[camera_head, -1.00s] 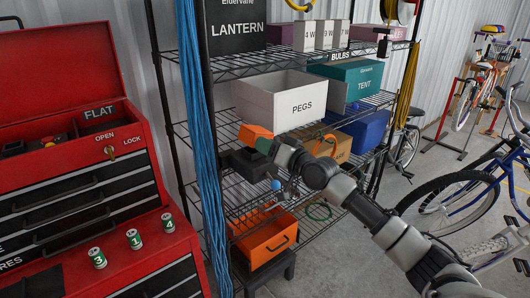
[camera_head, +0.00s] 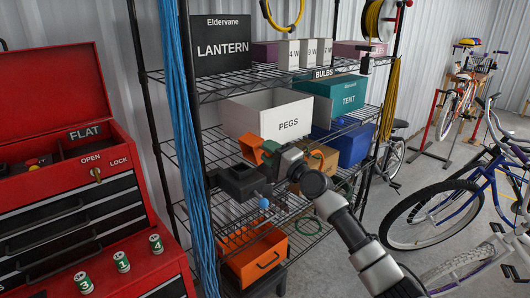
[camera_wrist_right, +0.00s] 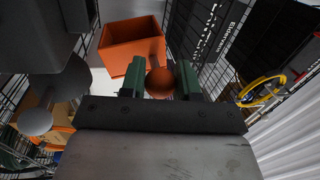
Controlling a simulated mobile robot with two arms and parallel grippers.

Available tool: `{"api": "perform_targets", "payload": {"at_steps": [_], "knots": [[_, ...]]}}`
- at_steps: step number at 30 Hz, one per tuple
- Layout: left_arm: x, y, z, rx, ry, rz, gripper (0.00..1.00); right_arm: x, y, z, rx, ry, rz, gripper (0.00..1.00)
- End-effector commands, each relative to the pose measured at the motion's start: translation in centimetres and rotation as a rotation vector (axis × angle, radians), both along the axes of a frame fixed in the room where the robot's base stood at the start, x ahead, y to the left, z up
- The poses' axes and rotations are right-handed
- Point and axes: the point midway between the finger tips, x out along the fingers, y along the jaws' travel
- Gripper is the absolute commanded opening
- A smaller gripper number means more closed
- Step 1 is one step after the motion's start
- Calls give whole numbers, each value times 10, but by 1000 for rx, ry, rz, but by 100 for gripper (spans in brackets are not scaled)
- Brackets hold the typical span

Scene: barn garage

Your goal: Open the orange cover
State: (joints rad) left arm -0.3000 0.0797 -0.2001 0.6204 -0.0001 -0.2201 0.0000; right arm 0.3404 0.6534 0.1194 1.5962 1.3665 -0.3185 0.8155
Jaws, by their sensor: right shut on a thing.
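The orange cover (camera_head: 251,147) stands raised at the back of a dark grey box (camera_head: 242,182) on the wire shelf. The box's top shows an open hollow. My right gripper (camera_head: 267,152) is at the cover's right side, partly hiding it. In the right wrist view the cover (camera_wrist_right: 128,45) looks like a hollow orange shell, with a round reddish knob (camera_wrist_right: 160,83) in front of it. The green fingertips of my right gripper (camera_wrist_right: 160,80) are shut on this knob. My left gripper is not in view.
A blue ball (camera_head: 264,203) sits at the box's front. The white PEGS bin (camera_head: 265,113) stands behind on the shelf. Blue hanging cords (camera_head: 187,150) and a red tool chest (camera_head: 100,215) are to the left.

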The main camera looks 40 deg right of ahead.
Motion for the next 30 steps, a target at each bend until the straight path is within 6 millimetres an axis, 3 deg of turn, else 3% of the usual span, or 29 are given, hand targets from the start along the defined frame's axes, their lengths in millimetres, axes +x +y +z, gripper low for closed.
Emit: {"api": "perform_targets", "payload": {"at_steps": [12, 30], "knots": [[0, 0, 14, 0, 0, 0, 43, 1, -17, -4, 276, 22, -1, 0], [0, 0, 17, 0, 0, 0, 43, 2, -21, -7, 355, 29, -1, 0]]}}
